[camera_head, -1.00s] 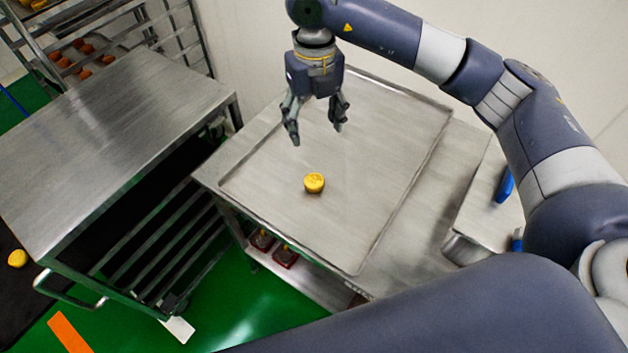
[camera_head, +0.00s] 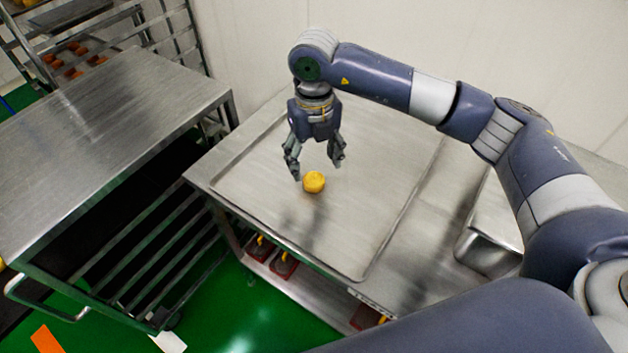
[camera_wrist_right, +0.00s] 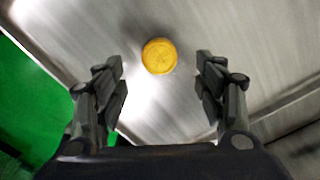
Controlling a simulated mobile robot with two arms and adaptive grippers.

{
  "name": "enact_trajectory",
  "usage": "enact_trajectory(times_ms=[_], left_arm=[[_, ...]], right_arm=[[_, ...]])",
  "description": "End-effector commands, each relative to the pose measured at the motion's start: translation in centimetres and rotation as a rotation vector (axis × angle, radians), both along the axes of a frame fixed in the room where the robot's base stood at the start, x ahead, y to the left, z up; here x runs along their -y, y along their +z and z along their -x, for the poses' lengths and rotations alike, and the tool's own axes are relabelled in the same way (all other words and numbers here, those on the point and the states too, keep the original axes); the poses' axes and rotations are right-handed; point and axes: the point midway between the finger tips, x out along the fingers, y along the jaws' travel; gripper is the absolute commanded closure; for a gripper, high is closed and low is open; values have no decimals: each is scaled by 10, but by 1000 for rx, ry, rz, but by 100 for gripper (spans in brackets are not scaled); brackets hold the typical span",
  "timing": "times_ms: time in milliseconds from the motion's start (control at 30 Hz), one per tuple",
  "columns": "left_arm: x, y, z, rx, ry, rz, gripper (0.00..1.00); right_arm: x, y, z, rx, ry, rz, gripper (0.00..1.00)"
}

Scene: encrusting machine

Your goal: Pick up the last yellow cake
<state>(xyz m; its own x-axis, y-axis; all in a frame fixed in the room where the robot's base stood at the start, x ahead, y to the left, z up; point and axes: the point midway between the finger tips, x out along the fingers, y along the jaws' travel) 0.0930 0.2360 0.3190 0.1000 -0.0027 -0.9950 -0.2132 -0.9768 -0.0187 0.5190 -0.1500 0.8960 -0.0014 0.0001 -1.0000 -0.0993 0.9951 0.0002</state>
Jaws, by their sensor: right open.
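A single round yellow cake (camera_head: 314,182) sits on the large metal tray (camera_head: 350,235) on the steel table. My right gripper (camera_head: 317,171) is open and points down at the cake, with its fingers spread to either side in the head view. In the right wrist view the cake (camera_wrist_right: 159,56) lies between and a little ahead of the two open fingers (camera_wrist_right: 162,85), apart from both. The gripper is empty. My left gripper is not in view.
A steel cart (camera_head: 110,130) stands to the left, with a rack of orange items (camera_head: 75,55) behind it. A metal container (camera_head: 490,235) stands right of the tray. The tray around the cake is bare.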

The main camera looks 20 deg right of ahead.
Motion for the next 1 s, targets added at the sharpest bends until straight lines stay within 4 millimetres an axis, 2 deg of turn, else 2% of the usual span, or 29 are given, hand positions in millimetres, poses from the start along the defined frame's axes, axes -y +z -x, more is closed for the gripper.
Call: enact_trajectory(times_ms=[167, 333, 500, 767, 967, 1000], left_arm=[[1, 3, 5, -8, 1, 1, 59], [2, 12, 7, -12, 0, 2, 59], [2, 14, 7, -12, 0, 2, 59], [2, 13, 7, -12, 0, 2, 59], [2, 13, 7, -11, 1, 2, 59], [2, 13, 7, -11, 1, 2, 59]], right_arm=[[0, -12, 1, -2, 0, 0, 36], [1, -37, 4, -4, 0, 1, 36], [0, -56, 3, 0, 0, 0, 36], [0, -60, 3, 1, 1, 0, 36], [0, -59, 3, 1, 1, 0, 81], [0, -59, 3, 1, 1, 0, 83]])
